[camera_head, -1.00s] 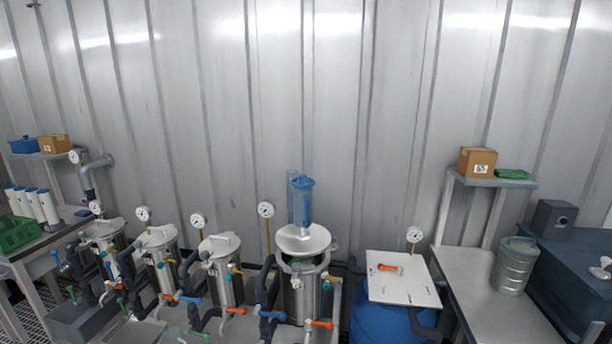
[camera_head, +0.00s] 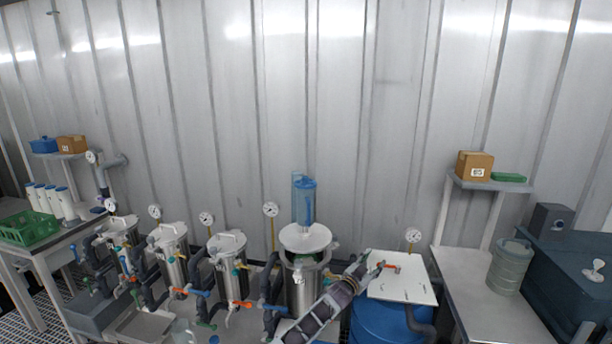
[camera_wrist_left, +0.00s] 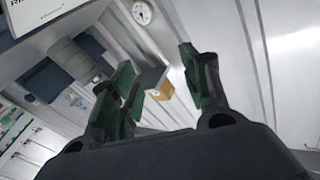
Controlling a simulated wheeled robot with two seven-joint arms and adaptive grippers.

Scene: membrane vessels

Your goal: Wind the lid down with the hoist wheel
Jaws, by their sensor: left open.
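A round white lid (camera_head: 305,238) is over the rightmost steel vessel (camera_head: 300,287), with a gap showing between lid and rim. A blue upright cylinder (camera_head: 306,203) stands above the lid. I cannot make out the hoist wheel. My left arm comes in from the bottom across the right side of this vessel. My left gripper (camera_head: 368,266) is just right of the vessel, by the white board's left edge. In the left wrist view the left gripper (camera_wrist_left: 163,82) is open, with nothing between its green-padded fingers. My right gripper is in neither view.
A white board (camera_head: 402,287) with an orange-handled tool (camera_head: 387,266) lies on a blue barrel (camera_head: 380,325). Several lidded vessels with gauges and hoses stand left. A bench with a grey canister (camera_head: 511,267) and a shelf with a cardboard box (camera_head: 475,166) are at right.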

